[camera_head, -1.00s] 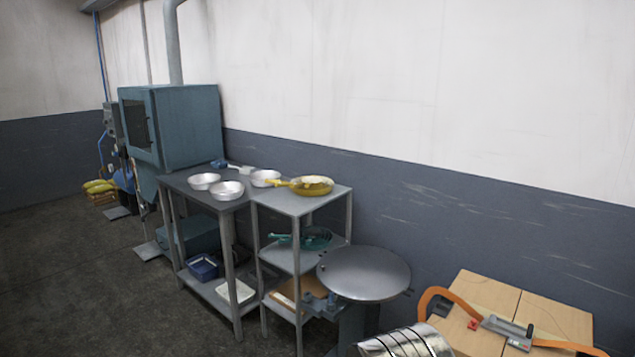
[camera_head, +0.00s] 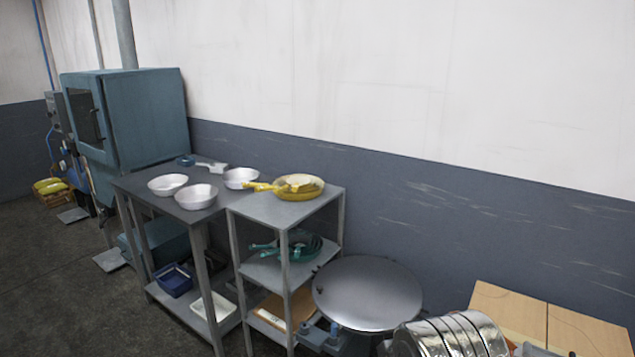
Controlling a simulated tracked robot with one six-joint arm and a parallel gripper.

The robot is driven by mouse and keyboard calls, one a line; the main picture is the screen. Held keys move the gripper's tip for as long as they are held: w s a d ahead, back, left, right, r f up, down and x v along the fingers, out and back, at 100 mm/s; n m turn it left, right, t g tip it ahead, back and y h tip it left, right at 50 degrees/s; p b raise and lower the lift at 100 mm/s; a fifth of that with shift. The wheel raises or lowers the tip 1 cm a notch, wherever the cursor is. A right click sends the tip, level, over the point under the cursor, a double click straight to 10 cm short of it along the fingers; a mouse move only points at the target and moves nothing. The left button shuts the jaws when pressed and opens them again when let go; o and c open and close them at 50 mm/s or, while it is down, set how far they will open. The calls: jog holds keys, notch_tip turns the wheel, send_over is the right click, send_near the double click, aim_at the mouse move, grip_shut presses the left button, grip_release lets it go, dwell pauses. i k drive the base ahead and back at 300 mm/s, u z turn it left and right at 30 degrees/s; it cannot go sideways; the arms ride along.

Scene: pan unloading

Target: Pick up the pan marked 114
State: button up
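Three round silver pans sit on the grey table: a left one (camera_head: 167,185), a front one (camera_head: 196,197) and a back one (camera_head: 240,178). A yellow pan (camera_head: 300,187) with its handle pointing left sits on the top of the grey shelf rack, with something pale inside it. A dark green pan (camera_head: 300,244) sits on the rack's middle shelf. No number is readable on any pan, so I cannot tell which one is marked 114. My gripper is not in view.
A teal oven-like cabinet (camera_head: 145,115) stands left of the grey table (camera_head: 150,198). A round grey metal disc (camera_head: 368,293) stands right of the shelf rack (camera_head: 285,210). A silver ribbed cylinder (camera_head: 450,337) and a cardboard box (camera_head: 585,330) are at lower right. The floor (camera_head: 60,280) at left is open.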

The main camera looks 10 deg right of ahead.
aim_at(299, 181)
jog(key=u, duration=0.05)
jog(key=k, duration=0.6)
jog(key=u, duration=0.5)
jog(key=i, duration=1.2)
jog(key=u, duration=0.4)
jog(key=i, duration=1.35)
jog(key=z, duration=0.4)
